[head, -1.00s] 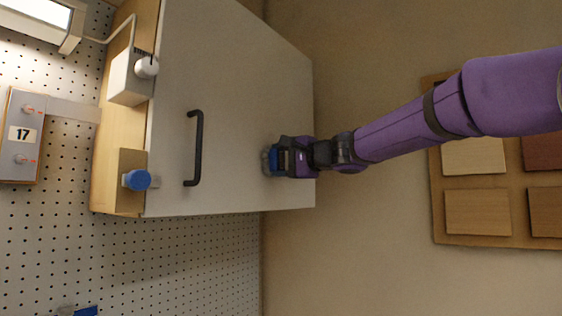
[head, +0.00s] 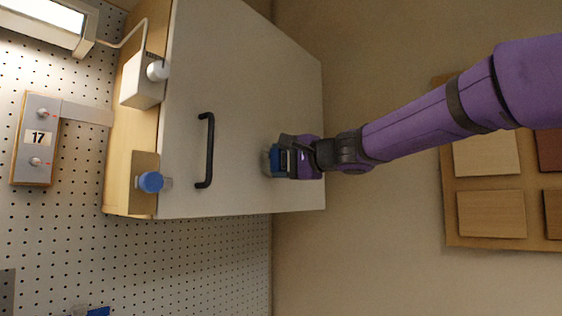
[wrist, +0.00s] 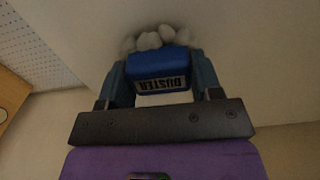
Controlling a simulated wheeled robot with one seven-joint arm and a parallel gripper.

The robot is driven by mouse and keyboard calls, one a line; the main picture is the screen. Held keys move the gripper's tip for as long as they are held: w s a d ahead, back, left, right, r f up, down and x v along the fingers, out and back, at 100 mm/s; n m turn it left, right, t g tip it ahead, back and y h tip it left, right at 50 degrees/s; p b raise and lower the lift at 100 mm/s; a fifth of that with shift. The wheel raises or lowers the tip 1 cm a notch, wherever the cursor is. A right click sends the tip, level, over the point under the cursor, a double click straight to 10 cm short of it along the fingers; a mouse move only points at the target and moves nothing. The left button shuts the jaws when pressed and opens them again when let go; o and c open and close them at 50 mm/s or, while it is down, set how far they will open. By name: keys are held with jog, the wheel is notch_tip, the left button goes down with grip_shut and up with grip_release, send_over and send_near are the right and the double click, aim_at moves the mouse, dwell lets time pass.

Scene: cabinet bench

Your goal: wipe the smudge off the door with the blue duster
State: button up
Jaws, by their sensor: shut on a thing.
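The white door (head: 240,90) of the wall cabinet has a black bar handle (head: 206,150) on its left part. My gripper (head: 283,160) is at the right part of the door, shut on the blue duster (head: 276,161). In the wrist view the duster (wrist: 160,65) shows the label DUSTER and sits between the two fingers (wrist: 160,80). Its pale fluffy head (wrist: 155,39) is at the door surface and looks pressed against it. A faint grey shade shows around the head. I cannot tell whether it is the smudge or shadow; the duster hides the spot.
A box with a white knob (head: 157,71) and a wooden block with a blue knob (head: 151,182) are left of the door. A panel marked 17 (head: 38,138) hangs on the pegboard (head: 60,230). A board of wood samples (head: 490,212) is on the right wall.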

jog(key=shift+v, duration=2.6)
jog(key=shift+d+r, duration=0.1)
jog(key=shift+d, duration=0.05)
jog(key=v, duration=0.2)
jog(key=shift+s+d, duration=0.25)
jog(key=shift+d, duration=0.05)
